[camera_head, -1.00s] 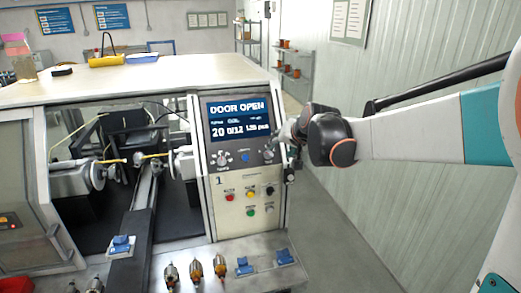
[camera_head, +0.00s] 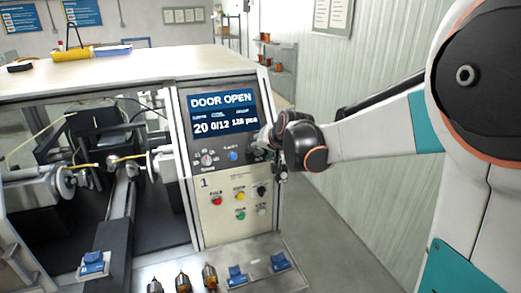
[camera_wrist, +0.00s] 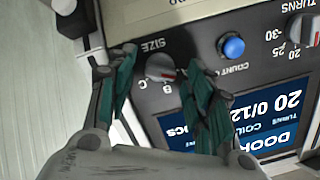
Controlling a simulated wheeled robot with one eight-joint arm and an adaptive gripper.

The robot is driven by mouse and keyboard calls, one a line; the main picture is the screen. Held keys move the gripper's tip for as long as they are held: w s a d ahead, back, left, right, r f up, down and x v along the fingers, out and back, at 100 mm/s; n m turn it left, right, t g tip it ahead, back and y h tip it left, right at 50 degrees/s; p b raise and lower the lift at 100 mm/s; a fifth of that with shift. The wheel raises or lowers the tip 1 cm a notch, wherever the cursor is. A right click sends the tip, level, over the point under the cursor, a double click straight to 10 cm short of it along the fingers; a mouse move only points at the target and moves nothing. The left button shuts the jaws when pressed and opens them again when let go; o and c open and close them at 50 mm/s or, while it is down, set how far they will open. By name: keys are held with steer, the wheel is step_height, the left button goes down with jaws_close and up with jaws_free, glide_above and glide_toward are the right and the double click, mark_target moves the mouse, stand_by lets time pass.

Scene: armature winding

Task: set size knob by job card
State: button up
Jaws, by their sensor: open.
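The size knob (camera_wrist: 160,67) is a grey round knob with a red mark, on the dark control panel. It shows in the wrist view, where the picture is upside down, with the label SIZE and letters B and C beside it; the exact setting is unclear. My gripper (camera_wrist: 162,60) is open, with one green-padded finger on each side of the knob; I cannot tell whether they touch it. In the head view my gripper (camera_head: 264,143) is at the panel's right side and hides the knob. I cannot make out a job card.
The screen (camera_head: 222,112) reads DOOR OPEN, 20 and 0/12. A blue button (camera_wrist: 232,47) and the turns knob (camera_wrist: 303,30) are beside the size knob. Red, yellow, green and other buttons (camera_head: 240,198) sit below. Several armatures (camera_head: 183,281) stand in front.

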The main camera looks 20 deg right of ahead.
steer(key=c, duration=1.1)
steer(key=shift+o, duration=0.2)
steer(key=shift+f+m, duration=0.1)
steer(key=shift+m, duration=0.3)
steer(key=m+b, duration=0.2)
steer(key=m, duration=0.2)
steer(key=shift+d+m, duration=0.1)
steer(key=shift+m, duration=0.2)
steer(key=m+t+b, duration=0.1)
steer(key=m+b, duration=0.1)
steer(key=m, duration=0.3)
steer(key=shift+f+m+y, duration=0.1)
steer(key=shift+m+y, duration=0.3)
steer(key=shift+s+m, duration=0.1)
steer(key=shift+m, duration=0.2)
steer(key=o, duration=1.1)
steer(key=shift+c, duration=0.2)
